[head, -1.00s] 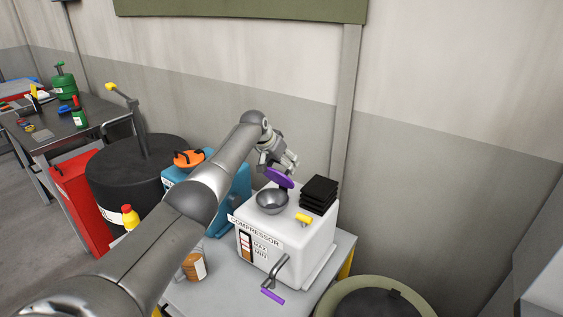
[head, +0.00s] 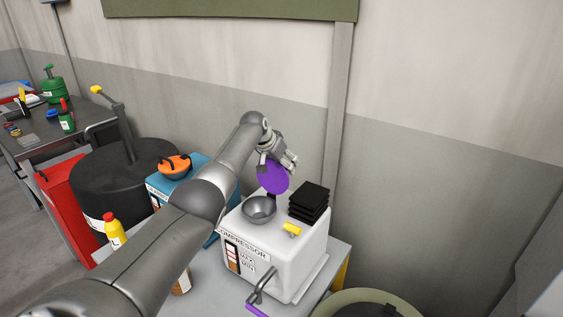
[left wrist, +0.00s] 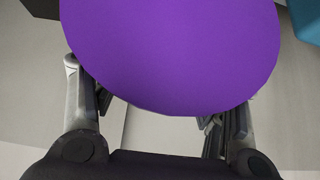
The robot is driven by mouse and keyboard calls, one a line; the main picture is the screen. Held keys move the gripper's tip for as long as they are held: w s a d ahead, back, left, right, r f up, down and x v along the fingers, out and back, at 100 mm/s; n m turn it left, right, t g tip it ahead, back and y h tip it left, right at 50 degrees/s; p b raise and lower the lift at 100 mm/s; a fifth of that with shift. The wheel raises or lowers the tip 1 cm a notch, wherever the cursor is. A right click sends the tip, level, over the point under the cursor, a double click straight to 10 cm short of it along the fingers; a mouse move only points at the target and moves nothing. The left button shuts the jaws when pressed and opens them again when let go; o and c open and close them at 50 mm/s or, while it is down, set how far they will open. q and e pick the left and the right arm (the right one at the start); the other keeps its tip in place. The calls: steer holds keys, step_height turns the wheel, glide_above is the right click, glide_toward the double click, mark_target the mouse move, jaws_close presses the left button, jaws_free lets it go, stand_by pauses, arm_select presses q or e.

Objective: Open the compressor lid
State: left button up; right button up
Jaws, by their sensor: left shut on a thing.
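The white compressor (head: 290,262) stands on a grey table, its label on the front. Its purple round lid (head: 273,178) is tilted up steeply behind the grey metal bowl-shaped opening (head: 259,209), which is uncovered. My left gripper (head: 274,164) is at the lid's upper edge, with its fingers shut on it. In the left wrist view the lid (left wrist: 170,50) fills the upper middle, between the two fingers (left wrist: 160,118). My right gripper is not in view.
A crank with a purple grip (head: 257,310) projects in front. A blue box with an orange cap (head: 174,165), a black drum (head: 95,180) and a yellow bottle (head: 115,234) are at left.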

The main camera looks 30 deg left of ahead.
arm_select(q)
steer(key=shift+d+f, duration=0.15)
steer(key=shift+f, duration=0.25)
steer(key=o, duration=1.5)
steer(key=shift+w+d+f, duration=0.1)
steer(key=shift+w+f, duration=0.15)
steer(key=shift+w, duration=0.1)
steer(key=shift+c, duration=0.2)
steer(key=shift+s, duration=0.1)
steer(key=v, duration=1.2)
steer(key=shift+r, duration=0.2)
steer(key=shift+f, duration=0.1)
